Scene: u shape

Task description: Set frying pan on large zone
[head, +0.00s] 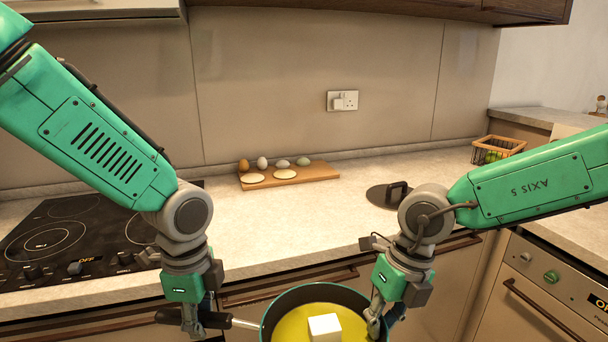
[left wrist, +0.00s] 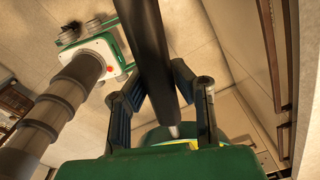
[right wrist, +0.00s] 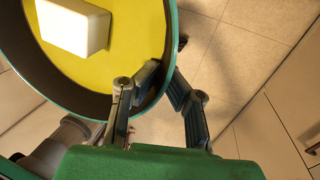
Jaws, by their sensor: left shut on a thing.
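The frying pan (head: 278,316) is dark inside with a green rim, and hangs in front of the counter edge. It holds yellow contents and a white block (head: 325,327). My left gripper (head: 192,318) is shut on its black handle (left wrist: 152,55). My right gripper (head: 376,312) is at the pan's right rim. In the right wrist view, its fingers (right wrist: 163,75) lie either side of the rim (right wrist: 170,50); whether they press it is unclear.
A wooden board (head: 310,175) with eggs and flat pale rounds lies at the back of the counter. A dark round object (head: 385,195) lies behind my right wrist. A wire basket (head: 497,150) stands at right. The middle counter is clear; hob knobs line its front.

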